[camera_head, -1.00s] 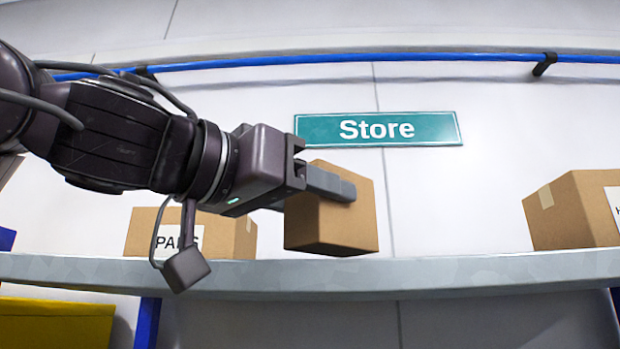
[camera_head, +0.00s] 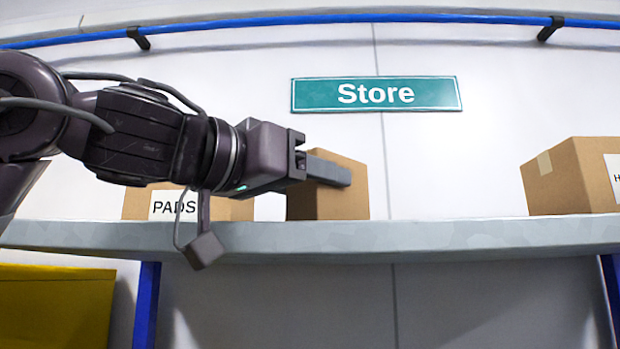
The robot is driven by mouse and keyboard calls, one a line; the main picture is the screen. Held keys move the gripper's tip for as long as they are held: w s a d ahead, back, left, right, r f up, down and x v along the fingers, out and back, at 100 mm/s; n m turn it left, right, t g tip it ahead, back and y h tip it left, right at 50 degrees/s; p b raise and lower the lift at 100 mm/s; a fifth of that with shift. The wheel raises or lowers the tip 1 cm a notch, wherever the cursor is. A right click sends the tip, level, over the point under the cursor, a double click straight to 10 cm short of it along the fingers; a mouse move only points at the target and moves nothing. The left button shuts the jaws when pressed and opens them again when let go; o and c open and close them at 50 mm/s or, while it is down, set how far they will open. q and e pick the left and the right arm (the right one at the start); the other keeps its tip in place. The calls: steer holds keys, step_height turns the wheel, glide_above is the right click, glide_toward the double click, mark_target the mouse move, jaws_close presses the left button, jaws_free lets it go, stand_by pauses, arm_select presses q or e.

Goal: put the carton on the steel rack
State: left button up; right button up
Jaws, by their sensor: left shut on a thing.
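The carton (camera_head: 328,202) is a plain brown box, upright at the middle of the view. My left gripper (camera_head: 328,172) comes in from the left and is shut on the carton, one grey finger lying across its near side. The steel rack's grey shelf (camera_head: 450,238) runs across the whole view. The carton's lower edge meets the top line of the shelf's front edge. From this low angle I cannot tell whether its base touches the shelf. My right gripper is not in view.
A carton marked PADS (camera_head: 140,204) stands on the shelf at left, partly behind my arm. Another labelled carton (camera_head: 560,182) stands at right. The shelf between the middle and right cartons is clear. A yellow bin (camera_head: 55,305) is below at left. A Store sign (camera_head: 376,94) hangs behind.

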arm_select(q)
steer(key=o, duration=1)
steer(key=shift+o, duration=0.7)
steer(key=shift+s+a+f+b, duration=0.1)
steer(key=shift+s+a+b, duration=0.1)
steer(key=shift+a+b, duration=0.1)
steer(key=b+v, duration=0.3)
steer(key=v, duration=0.3)
steer(key=shift+s+a, duration=0.2)
steer(key=shift+s, duration=0.1)
steer(key=shift+s+a+b, duration=0.25)
steer(key=shift+a+b, duration=0.05)
